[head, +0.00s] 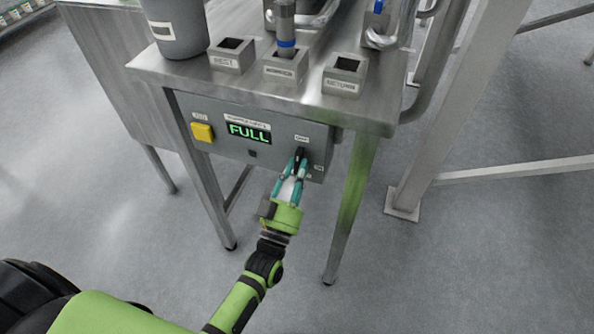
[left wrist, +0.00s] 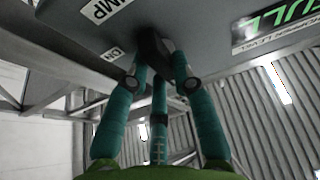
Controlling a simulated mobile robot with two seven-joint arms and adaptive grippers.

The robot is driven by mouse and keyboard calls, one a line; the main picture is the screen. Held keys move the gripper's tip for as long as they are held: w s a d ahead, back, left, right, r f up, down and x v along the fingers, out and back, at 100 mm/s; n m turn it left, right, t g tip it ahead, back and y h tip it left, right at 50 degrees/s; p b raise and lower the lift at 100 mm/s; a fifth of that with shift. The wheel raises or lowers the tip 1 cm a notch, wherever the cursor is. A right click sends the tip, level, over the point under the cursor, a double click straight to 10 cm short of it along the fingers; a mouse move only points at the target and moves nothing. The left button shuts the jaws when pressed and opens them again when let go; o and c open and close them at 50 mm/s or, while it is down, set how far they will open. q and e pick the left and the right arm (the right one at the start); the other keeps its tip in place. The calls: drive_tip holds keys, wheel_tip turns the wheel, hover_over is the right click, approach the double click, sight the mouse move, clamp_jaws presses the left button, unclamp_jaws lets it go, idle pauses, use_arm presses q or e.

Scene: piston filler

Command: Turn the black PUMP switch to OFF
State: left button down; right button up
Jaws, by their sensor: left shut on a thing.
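The black PUMP switch (head: 300,153) is on the right part of the grey control panel (head: 230,155) on the front of the steel table. An OFF label (head: 301,138) sits above it and another small label (head: 318,168) to its lower right. My left gripper (head: 297,165) is shut on the switch from the front, its teal fingers around the knob. In the left wrist view the dark knob (left wrist: 153,45) is between the fingertips, with the ON label (left wrist: 112,54) and part of the PUMP label (left wrist: 105,9) beside it. The fingers partly hide the knob. My right gripper is not in view.
The panel also has a yellow button (head: 202,132) and a green display (head: 249,132) reading FULL. On the steel tabletop (head: 200,75) stand a grey container (head: 178,25) and square holders, one marked RETURN (head: 344,77). Table legs stand below; the floor in front is clear.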

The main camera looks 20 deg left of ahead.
use_arm(q)
drive_tip(key=shift+n, duration=0.5)
drive_tip(key=c, duration=1.3)
unclamp_jaws()
drive_tip(key=v, duration=1.2)
drive_tip(key=shift+d, duration=0.15)
drive_tip(key=shift+f, duration=0.1)
